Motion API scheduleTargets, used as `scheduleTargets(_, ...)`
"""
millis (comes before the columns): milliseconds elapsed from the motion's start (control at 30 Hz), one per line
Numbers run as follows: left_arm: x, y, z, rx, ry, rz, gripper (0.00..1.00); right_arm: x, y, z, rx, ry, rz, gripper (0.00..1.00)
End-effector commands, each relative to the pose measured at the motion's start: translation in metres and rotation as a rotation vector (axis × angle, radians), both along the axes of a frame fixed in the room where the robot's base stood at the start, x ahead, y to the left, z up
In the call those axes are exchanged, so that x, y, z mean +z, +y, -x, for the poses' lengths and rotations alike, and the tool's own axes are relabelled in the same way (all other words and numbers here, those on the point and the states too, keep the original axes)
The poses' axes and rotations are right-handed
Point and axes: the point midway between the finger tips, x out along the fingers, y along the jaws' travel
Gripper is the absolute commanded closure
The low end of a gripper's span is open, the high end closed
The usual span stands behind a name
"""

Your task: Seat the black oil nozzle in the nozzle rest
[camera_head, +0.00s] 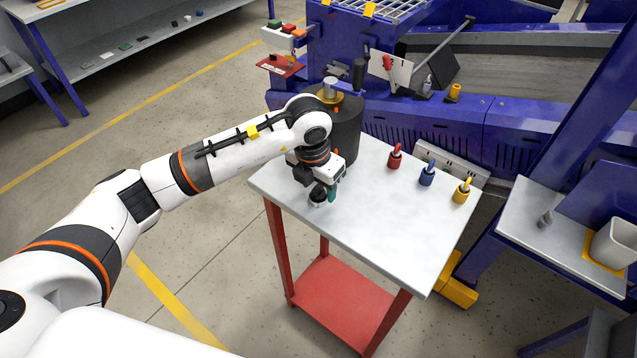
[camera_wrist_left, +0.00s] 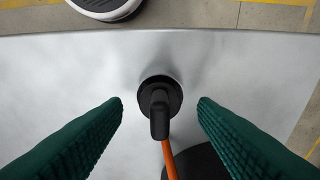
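The black oil nozzle (camera_wrist_left: 159,117) shows in the left wrist view over a round dark piece (camera_wrist_left: 152,86) on the grey-white table (camera_wrist_left: 60,75). I cannot tell whether that round piece is part of the nozzle or the nozzle rest. An orange strip, like a hose, runs from it toward the bottom. My left gripper (camera_wrist_left: 160,107) is open, its green fingers apart on either side of the nozzle, with a gap on both sides. In the head view my left gripper (camera_head: 325,192) is low over the table's left part, near a small black piece. My right gripper is out of view.
Red (camera_head: 394,156), blue (camera_head: 427,174) and yellow (camera_head: 461,191) padlock-like pieces stand along the table's far right edge. A dark drum (camera_head: 346,128) stands behind my left wrist. The table's front right is clear. A white bin (camera_head: 614,243) sits on the right-hand bench.

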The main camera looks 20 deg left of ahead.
Motion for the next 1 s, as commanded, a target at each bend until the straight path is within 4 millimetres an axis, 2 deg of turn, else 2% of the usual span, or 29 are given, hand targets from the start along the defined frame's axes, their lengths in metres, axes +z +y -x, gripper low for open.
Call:
scheduleTargets(167,0.001,0.000,0.000,0.000,0.000,0.000,0.47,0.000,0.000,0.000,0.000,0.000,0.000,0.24)
scheduleTargets(267,0.009,0.000,0.001,0.000,-0.001,0.000,0.47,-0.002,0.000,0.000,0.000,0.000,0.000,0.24)
scheduleTargets(700,0.094,0.005,0.013,-0.001,-0.005,0.000,0.47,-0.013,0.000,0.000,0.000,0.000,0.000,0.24)
scheduleTargets(833,0.110,0.006,0.015,0.001,-0.003,0.000,0.47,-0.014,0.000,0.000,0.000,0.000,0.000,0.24)
scheduleTargets(1000,0.119,0.006,0.017,0.000,-0.001,0.000,0.47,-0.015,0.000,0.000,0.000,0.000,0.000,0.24)
